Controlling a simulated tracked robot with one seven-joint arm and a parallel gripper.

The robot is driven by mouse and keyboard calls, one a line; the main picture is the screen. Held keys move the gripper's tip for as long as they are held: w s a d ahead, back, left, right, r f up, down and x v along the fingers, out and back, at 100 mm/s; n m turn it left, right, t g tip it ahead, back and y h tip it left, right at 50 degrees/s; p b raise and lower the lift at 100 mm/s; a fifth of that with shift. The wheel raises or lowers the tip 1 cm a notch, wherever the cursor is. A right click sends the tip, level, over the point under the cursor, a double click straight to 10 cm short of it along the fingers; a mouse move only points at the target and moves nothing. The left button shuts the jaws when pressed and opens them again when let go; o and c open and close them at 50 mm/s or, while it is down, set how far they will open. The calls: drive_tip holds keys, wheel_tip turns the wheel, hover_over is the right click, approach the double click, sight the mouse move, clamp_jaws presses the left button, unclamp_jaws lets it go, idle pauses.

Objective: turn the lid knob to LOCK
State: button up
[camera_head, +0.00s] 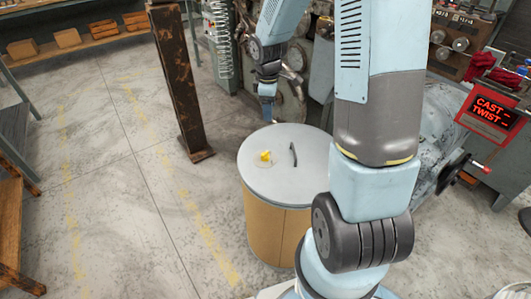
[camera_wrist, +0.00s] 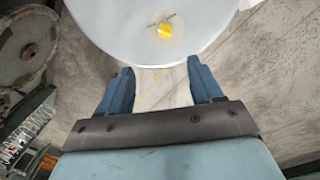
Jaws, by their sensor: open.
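The yellow lid knob (camera_head: 265,156) sits on the pale grey lid (camera_head: 272,180) of a tan drum (camera_head: 262,225) in the head view. The knob (camera_wrist: 165,31) also shows in the wrist view, on the lid (camera_wrist: 110,22) beyond my fingertips. My gripper (camera_wrist: 159,75) is open and empty, its two blue fingers apart. In the head view my gripper (camera_head: 267,110) hangs above the far edge of the lid, apart from the knob. Markings beside the knob are too small to read.
A rusty post (camera_head: 178,80) stands left of the drum. Machinery (camera_head: 290,95) is behind it, and a red-lit sign (camera_head: 490,112) is at right. Floor at left is mostly clear.

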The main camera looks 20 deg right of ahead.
sight(265, 153)
drive_tip(key=f+n, duration=0.1)
drive_tip(key=f, duration=0.6)
drive_tip(key=w+f+n, duration=0.1)
drive_tip(key=f, duration=0.7)
drive_tip(key=w+f+g, duration=0.1)
drive_tip(key=f, duration=0.7)
drive_tip(key=shift+w+a+n+y, duration=0.1)
drive_tip(key=shift+a+n+y, duration=0.2)
drive_tip(key=shift+a+n, duration=0.1)
drive_tip(key=shift+w, duration=0.1)
drive_tip(key=c, duration=1.1)
